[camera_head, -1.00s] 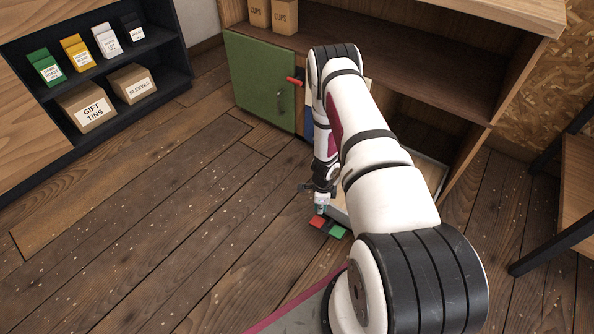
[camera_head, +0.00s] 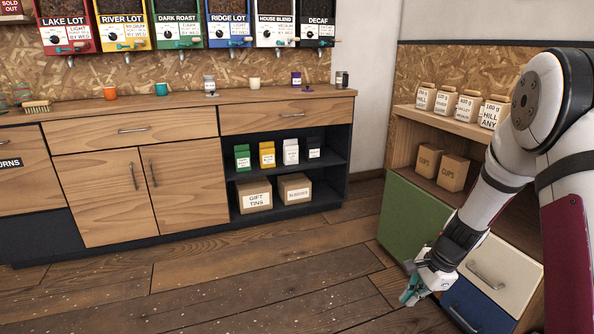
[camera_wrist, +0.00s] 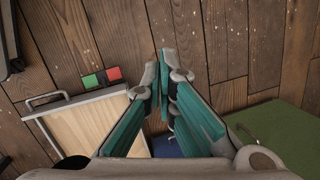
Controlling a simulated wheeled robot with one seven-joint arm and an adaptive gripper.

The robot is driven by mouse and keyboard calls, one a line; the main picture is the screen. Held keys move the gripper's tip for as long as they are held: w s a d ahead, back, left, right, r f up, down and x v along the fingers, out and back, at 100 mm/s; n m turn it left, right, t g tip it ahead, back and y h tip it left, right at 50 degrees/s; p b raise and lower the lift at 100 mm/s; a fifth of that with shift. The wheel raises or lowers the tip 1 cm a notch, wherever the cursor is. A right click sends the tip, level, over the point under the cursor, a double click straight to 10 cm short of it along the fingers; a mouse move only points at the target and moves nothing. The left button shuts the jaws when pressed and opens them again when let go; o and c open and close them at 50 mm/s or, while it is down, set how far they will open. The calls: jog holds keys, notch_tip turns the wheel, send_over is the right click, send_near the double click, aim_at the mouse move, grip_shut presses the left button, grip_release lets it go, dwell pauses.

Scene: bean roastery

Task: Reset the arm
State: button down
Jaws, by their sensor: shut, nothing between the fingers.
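My gripper (camera_head: 412,290) is low at the right of the head view, in front of the cabinet with the green door. Its teal fingers are shut with nothing between them. In the wrist view my gripper (camera_wrist: 160,78) points down over the wooden floor, fingertips together. My arm bends down at the right edge of the head view.
A cream drawer (camera_head: 500,272), shown pulled out in the wrist view (camera_wrist: 85,125), and a blue drawer front (camera_head: 480,305) are close by. A green door (camera_head: 412,218) stands open. A red and green piece (camera_wrist: 102,78) lies beside the drawer. Floor at left is clear.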

jog(key=s+a+r+n, duration=0.45)
jog(key=s+r, duration=0.35)
jog(key=r, duration=0.3)
jog(key=s+a+r+n, duration=0.45)
jog(key=s+r, duration=0.25)
jog(key=r, duration=0.3)
jog(key=s+r+n+g+h, duration=0.15)
jog(key=s+n, duration=0.25)
jog(key=s, duration=0.8)
jog(key=s+r+n+h, duration=0.1)
jog(key=s+r+n, duration=0.2)
jog(key=s, duration=0.8)
notch_tip(320, 180, up, 34)
jog(key=t+p, duration=0.4)
jog(key=p, duration=2.7)
jog(key=shift+f+p, duration=0.2)
jog(key=shift+p, duration=0.1)
jog(key=shift+a, duration=0.15)
